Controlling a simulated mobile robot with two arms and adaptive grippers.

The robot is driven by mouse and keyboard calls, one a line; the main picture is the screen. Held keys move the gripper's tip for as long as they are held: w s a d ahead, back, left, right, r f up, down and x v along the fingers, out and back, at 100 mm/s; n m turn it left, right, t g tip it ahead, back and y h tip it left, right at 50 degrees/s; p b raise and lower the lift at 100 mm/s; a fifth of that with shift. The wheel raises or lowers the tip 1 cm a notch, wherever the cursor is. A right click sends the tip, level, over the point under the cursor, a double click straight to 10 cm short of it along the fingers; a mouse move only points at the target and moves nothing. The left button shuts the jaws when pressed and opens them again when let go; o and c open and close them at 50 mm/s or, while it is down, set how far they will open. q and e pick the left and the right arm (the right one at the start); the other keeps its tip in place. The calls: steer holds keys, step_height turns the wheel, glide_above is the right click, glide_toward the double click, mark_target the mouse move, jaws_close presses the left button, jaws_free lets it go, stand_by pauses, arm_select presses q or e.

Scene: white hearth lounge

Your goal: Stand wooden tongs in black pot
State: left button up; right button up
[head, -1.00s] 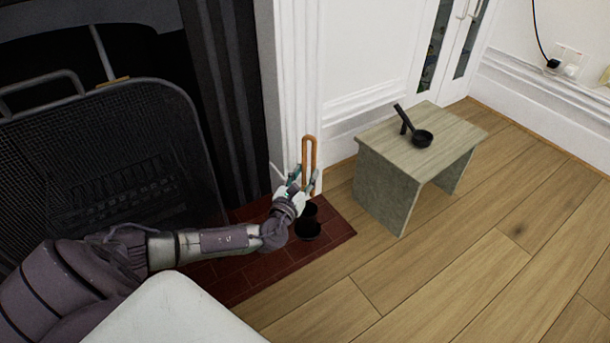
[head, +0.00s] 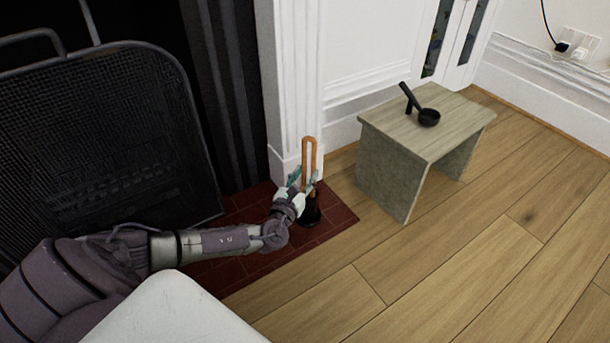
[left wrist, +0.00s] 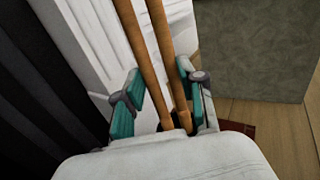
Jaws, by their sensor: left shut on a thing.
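The wooden tongs (head: 304,160) are upright, with their rounded bend at the top. My left gripper (head: 302,183) is shut on their lower part. In the left wrist view, both wooden legs (left wrist: 143,55) pass between the teal fingers of the gripper (left wrist: 160,100). The black pot (head: 313,212) stands on the red hearth tiles, right below and beside the gripper, partly hidden by it. The lower ends of the tongs are hidden in the head view, so I cannot tell whether they are inside the pot. My right gripper is not in view.
A small wooden table (head: 385,185) stands to the right, bearing a black ladle-like utensil (head: 428,117). A dark mesh fire screen (head: 110,150) is at the left, and a white fireplace post (head: 292,90) rises behind the tongs. The wood floor (head: 430,270) in front is clear.

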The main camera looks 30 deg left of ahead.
arm_select(q)
steer(key=shift+f+b, duration=2.1)
steer(key=shift+f, duration=0.55)
steer(key=o, duration=1.3)
steer(key=s, duration=0.4)
steer(key=s+d, duration=0.1)
steer(key=s, duration=0.3)
steer(key=s+d, duration=0.1)
steer(key=s, duration=0.2)
steer(key=shift+s+d+f, duration=0.15)
steer(key=shift+s+f, duration=0.05)
steer(key=shift+s, duration=0.2)
